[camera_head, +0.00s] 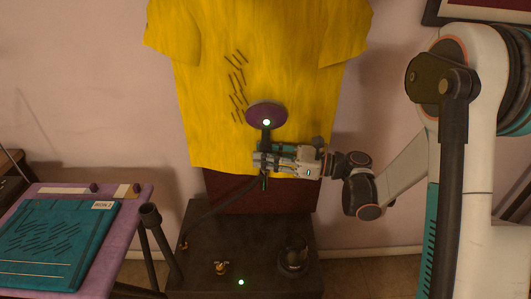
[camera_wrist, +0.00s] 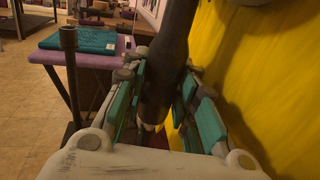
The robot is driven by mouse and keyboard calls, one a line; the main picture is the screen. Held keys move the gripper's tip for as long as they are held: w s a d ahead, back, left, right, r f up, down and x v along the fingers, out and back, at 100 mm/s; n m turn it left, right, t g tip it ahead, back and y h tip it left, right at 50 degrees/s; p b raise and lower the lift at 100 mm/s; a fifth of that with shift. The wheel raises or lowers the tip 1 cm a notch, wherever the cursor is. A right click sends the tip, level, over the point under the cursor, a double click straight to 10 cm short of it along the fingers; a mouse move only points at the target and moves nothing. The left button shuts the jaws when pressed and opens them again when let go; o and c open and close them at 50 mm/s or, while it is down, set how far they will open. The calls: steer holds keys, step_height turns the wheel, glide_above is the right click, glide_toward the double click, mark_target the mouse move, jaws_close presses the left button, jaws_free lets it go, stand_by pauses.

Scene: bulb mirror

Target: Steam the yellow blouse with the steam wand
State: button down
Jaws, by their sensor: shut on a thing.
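The yellow blouse (camera_head: 205,110) hangs against the wall in the head view, with several dark slanted crease marks on its left part. It also fills the right side of the wrist view (camera_wrist: 280,80). My gripper (camera_head: 264,162) is shut on the handle of the steam wand, whose dark handle stands between the fingers in the wrist view (camera_wrist: 168,65). The wand's round purple head (camera_head: 266,113) is up in front of the blouse's lower middle, with a lit light on it. I cannot tell whether the head touches the cloth.
A dark base (camera_head: 205,275) with a green light, a brass knob and a black cup-like holder (camera_head: 293,262) stands below. A dark hose runs from it to the wand. At left, a purple-topped table (camera_head: 135,205) holds a folded teal cloth (camera_head: 60,240). A dark post (camera_head: 151,216) stands beside it.

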mark_target(265, 170)
steer(key=shift+a+f, duration=0.1)
steer(key=shift+f, duration=2.6)
